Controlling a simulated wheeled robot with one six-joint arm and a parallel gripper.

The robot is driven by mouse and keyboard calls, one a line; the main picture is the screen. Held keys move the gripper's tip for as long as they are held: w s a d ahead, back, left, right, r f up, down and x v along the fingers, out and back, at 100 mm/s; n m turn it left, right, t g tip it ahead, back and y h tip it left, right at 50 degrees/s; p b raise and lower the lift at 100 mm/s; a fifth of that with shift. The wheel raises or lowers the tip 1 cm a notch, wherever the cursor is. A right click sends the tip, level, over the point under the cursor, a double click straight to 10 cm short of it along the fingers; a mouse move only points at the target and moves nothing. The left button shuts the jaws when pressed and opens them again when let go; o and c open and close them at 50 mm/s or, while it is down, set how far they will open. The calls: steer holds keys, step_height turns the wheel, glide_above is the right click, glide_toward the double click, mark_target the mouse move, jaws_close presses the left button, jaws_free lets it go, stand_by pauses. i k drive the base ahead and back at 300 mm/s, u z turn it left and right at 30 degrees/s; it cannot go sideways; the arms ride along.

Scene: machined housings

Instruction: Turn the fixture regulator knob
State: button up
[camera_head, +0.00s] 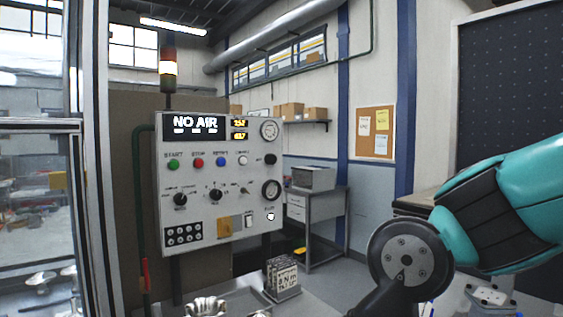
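A light grey control panel (220,185) stands upright at the middle left. Two round gauges, an upper one (269,130) and a lower one (271,190), sit along its right edge. A black knob (270,159) is between them, and a small white round part (270,216) is below the lower gauge. The labels are too small to tell which one is the fixture regulator knob. The panel display (195,122) reads "NO AIR". My teal and black arm comes in from the right, well apart from the panel. My gripper is out of view.
Start, stop and other buttons and two black selector knobs (180,199) (215,195) crowd the panel. A stack light (168,70) rises behind it. A small block of marked plates (282,277) and metal parts (207,306) lie in front below. A grey cabinet (316,205) stands behind.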

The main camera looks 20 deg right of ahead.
mark_target(270, 160)
steer(key=z, duration=0.7)
steer(key=i, duration=0.95)
steer(key=z, duration=0.05)
